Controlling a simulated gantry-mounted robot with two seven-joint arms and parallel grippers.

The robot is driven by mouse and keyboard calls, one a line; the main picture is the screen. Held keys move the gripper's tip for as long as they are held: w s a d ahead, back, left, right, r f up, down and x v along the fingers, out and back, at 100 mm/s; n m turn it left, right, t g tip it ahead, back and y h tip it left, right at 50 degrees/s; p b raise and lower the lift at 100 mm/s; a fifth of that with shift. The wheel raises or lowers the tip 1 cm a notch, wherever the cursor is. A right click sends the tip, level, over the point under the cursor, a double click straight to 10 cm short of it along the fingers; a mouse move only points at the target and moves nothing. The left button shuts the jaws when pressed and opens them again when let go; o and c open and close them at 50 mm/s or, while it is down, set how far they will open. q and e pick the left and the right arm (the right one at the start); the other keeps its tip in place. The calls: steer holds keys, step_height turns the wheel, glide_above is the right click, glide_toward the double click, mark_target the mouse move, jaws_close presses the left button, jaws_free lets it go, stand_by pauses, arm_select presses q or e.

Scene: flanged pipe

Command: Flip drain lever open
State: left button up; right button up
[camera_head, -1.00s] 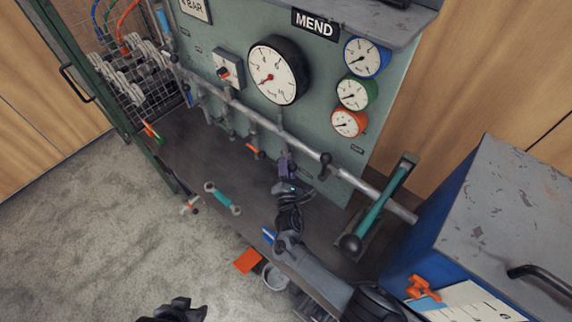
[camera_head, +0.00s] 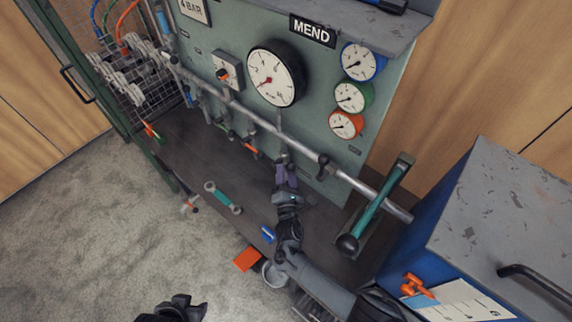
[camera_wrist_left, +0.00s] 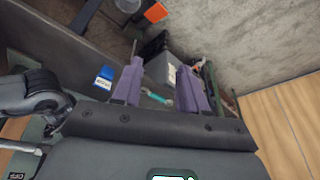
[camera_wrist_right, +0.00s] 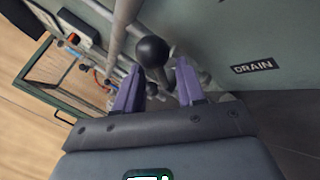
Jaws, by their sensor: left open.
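The DRAIN label (camera_wrist_right: 254,68) shows on the green panel in the right wrist view. A lever with a black ball knob (camera_wrist_right: 152,52) stands just left of it, on the pipework. My right gripper (camera_wrist_right: 158,78) is open, its purple fingers pointing toward the knob, which appears in the gap beyond the tips; I cannot tell if they touch. In the head view my right gripper (camera_head: 286,168) is in front of the panel below the pipe and hides the lever there. My left gripper (camera_wrist_left: 160,66) is open and empty; part of it shows at the head view's bottom edge (camera_head: 182,308).
A grey pipe (camera_head: 255,118) crosses the panel, with another black-knobbed lever (camera_head: 324,160) right of my gripper. A teal wrench (camera_head: 222,197) lies on the dark bench (camera_head: 200,165).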

arm_select(q)
step_height(320, 180, up, 3)
steer(key=p, duration=0.2)
steer(key=shift+a+r+p, duration=0.15)
steer(key=shift+p, duration=0.15)
arm_select(e)
steer(key=s, duration=0.8)
steer(key=shift+f, duration=0.3)
arm_select(q)
steer(key=shift+c, duration=0.4)
arm_select(e)
steer(key=shift+w+a, duration=0.1)
